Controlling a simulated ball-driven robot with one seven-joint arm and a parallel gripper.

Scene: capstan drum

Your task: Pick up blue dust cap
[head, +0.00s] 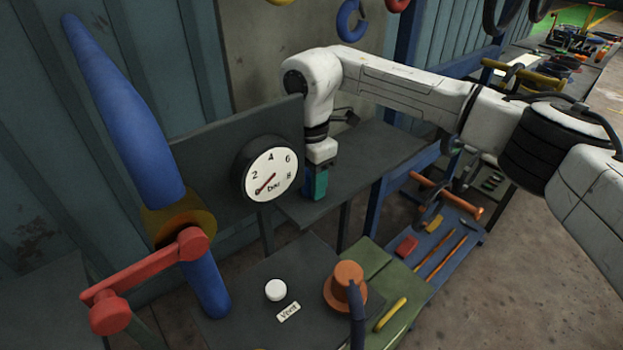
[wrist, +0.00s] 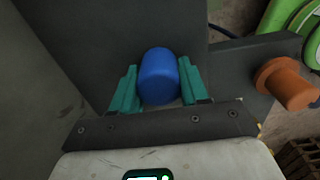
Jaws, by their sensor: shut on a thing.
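The blue dust cap (wrist: 158,76) is a short, smooth, rounded cylinder. It sits between the two teal fingers of my gripper (wrist: 157,90) in the wrist view, with a finger on each side. My gripper (head: 316,186) is shut on it. In the head view my gripper points down over the dark grey shelf (head: 372,160), near its front left corner, behind the gauge. Only a small sliver of the blue cap (head: 307,186) shows there beside the fingers. I cannot tell whether the cap touches the shelf.
A round white gauge (head: 270,174) stands close left of my gripper. Below are a white cap (head: 275,290), an orange capstan-shaped piece (head: 346,288) and a yellow handle (head: 391,314). A red crank (head: 150,265) is at left. A blue tool shelf (head: 440,240) stands right.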

